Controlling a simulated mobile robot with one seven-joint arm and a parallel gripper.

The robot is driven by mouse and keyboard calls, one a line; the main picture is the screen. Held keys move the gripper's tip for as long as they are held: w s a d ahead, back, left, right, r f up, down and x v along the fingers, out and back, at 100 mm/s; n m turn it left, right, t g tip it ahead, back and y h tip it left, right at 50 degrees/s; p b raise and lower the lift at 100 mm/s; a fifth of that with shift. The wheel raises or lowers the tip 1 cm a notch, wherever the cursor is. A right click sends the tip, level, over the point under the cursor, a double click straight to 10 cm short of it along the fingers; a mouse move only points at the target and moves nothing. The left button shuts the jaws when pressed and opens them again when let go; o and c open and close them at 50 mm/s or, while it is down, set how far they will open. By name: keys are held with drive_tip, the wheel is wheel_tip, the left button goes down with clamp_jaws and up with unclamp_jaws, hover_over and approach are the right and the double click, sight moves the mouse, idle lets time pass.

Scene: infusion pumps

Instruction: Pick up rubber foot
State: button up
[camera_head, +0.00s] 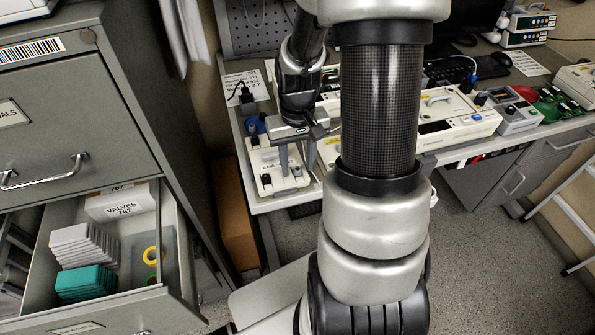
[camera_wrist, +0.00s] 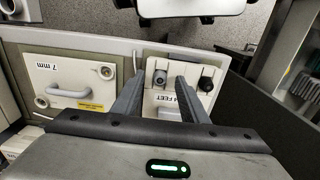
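A small grey round rubber foot (camera_wrist: 160,77) stands on a white tray (camera_wrist: 151,104) in the wrist view. The tray's label is partly hidden and reads "4 FEET" as far as I can tell. A darker foot (camera_wrist: 206,84) stands to its right. My gripper (camera_wrist: 157,76) is open, with the grey foot showing between its fingertips. I cannot tell whether either finger touches it. In the head view my gripper (camera_head: 297,157) points down over the right side of the white tray (camera_head: 279,188). Other small feet show there, one dark (camera_head: 266,179) at the front left.
A white panel marked "7 mm" (camera_wrist: 70,84) with a handle lies left of the tray in the wrist view. White pump units (camera_head: 455,118) line the bench to the right. An open drawer (camera_head: 140,222) with grey and green cards is at the left.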

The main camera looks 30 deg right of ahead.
sight(297, 168)
drive_tip(key=shift+f, duration=0.2)
clamp_jaws()
drive_tip(key=shift+r, duration=0.1)
wheel_tip(297, 168, up, 10)
drive_tip(key=p, duration=0.1)
idle(0.7)
